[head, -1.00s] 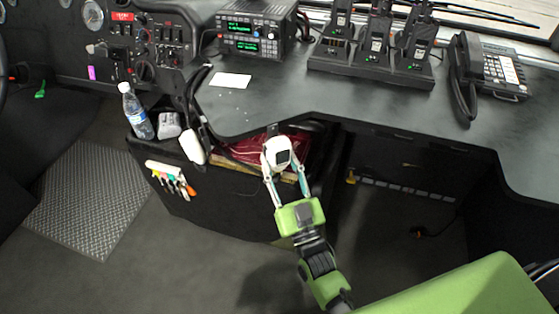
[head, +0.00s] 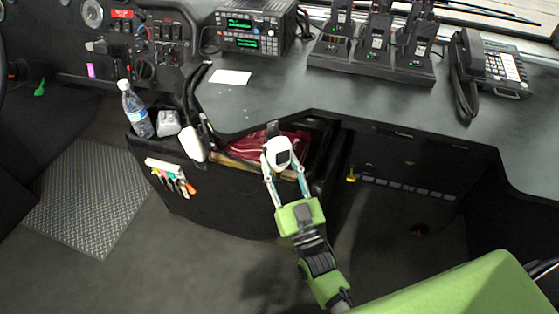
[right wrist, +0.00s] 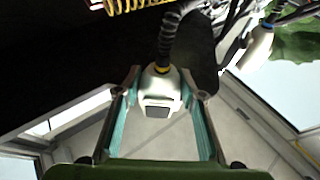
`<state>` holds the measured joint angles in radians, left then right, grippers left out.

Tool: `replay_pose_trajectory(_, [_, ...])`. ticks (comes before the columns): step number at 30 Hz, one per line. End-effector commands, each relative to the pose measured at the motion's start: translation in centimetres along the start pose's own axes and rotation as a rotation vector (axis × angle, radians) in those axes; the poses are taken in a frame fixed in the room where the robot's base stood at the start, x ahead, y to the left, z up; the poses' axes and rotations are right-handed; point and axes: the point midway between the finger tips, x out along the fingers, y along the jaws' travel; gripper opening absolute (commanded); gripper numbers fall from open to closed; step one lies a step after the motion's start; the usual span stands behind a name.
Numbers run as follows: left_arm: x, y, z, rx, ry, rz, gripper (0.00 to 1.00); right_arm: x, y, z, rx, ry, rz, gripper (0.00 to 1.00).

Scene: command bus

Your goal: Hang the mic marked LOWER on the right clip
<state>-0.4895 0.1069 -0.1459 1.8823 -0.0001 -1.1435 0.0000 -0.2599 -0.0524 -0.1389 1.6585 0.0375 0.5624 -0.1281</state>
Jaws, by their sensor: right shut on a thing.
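A white mic (head: 281,153) with a dark square patch is between the fingers of my right gripper (head: 281,163), just below the edge of the dark desk. It also shows in the right wrist view (right wrist: 160,92), with a dark coiled cord and a yellow collar at its top end. My right gripper is shut on this mic. A small dark piece (head: 272,128) at the desk edge, directly above the mic, looks like a clip; I cannot tell whether they touch. A second white mic (head: 193,147) hangs further left. No marking is legible on either mic. My left gripper is not in view.
A dark bin (head: 225,192) with red and tan folders stands behind my right gripper. A water bottle (head: 137,110) and pens (head: 172,178) are at its left. A radio (head: 253,27), charger dock (head: 370,60) and phone (head: 487,65) sit on the desk. A green seat (head: 465,290) is at lower right.

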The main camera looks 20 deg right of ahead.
Motion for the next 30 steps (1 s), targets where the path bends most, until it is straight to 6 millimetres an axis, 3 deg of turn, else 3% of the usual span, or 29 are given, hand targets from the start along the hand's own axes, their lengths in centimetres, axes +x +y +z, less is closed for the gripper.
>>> replay_pose_trajectory(11, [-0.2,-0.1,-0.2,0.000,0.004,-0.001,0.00,0.0,0.0,-0.1,0.000,0.002,0.000,0.20])
replay_pose_trajectory(12, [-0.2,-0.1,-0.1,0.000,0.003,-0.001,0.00,0.0,0.0,-0.1,0.000,0.002,0.000,0.42])
replay_pose_trajectory(14, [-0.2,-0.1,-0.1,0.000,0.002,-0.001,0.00,0.0,0.0,-0.1,0.000,0.002,0.000,0.56])
replay_pose_trajectory(25, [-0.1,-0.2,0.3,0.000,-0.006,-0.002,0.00,-0.2,0.0,0.1,0.000,-0.001,0.000,0.56])
replay_pose_trajectory(30, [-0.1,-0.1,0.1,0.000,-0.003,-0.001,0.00,-2.3,0.0,0.2,0.000,-0.005,-0.001,0.56])
